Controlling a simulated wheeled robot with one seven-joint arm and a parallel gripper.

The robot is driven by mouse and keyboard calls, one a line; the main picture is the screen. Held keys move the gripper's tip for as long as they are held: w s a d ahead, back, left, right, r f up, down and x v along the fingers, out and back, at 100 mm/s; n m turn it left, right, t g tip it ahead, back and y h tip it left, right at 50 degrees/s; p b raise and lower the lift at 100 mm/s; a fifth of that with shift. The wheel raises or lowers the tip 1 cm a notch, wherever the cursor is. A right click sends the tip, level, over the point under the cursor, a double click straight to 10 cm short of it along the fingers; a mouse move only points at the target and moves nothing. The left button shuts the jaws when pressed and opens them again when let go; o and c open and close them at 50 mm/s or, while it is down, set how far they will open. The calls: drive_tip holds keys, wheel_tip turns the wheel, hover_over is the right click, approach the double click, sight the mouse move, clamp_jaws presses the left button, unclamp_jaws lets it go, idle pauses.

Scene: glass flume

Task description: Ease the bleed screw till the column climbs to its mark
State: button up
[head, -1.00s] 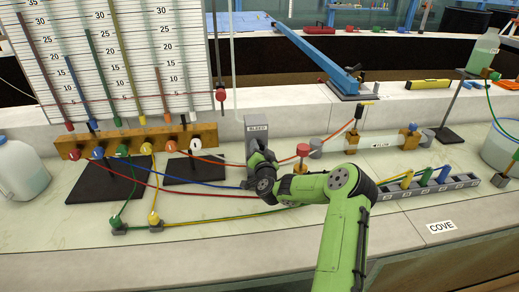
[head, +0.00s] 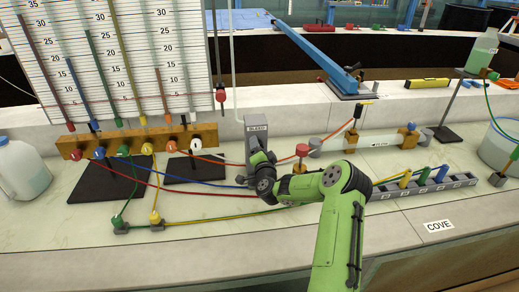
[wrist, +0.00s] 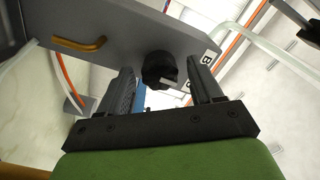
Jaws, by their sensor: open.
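The bleed screw, a black knob (wrist: 160,70), sits on a grey block (wrist: 120,38) in the wrist view. My gripper (wrist: 168,88) is open, with one finger on each side of the knob and a visible gap to each. In the head view the grey block (head: 256,128) carries a BLEED label, and my wrist hides the knob there. My gripper's fingers are mostly hidden in the head view too. Several coloured columns, among them a red one (head: 45,78) and a green one (head: 101,75), stand against a ruled white scale board (head: 140,40) at the left.
A wooden manifold (head: 205,132) with coloured, numbered taps stands left of the block. Red, blue and yellow tubes cross the bench near my arm. A red-capped post (head: 302,150) stands close right of my wrist. A clear tube (head: 375,144) lies further right.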

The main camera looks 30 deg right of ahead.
drive_tip(key=b+v, duration=0.9)
drive_tip(key=v, duration=0.6)
drive_tip(key=shift+s+b, duration=0.3)
drive_tip(key=shift+s, duration=0.05)
drive_tip(key=shift+a, duration=0.15)
idle(1.4)
drive_tip(key=w+d+m+p, duration=0.2)
drive_tip(key=w+d+m, duration=0.1)
drive_tip(key=w+m, duration=0.3)
drive_tip(key=w+d+m+p, duration=0.1)
drive_tip(key=w+d+m, duration=0.2)
drive_tip(key=w+m, duration=0.4)
drive_tip(key=shift+w+d+p, duration=0.25)
drive_tip(key=shift+w+p, duration=0.15)
drive_tip(key=shift+w, duration=0.25)
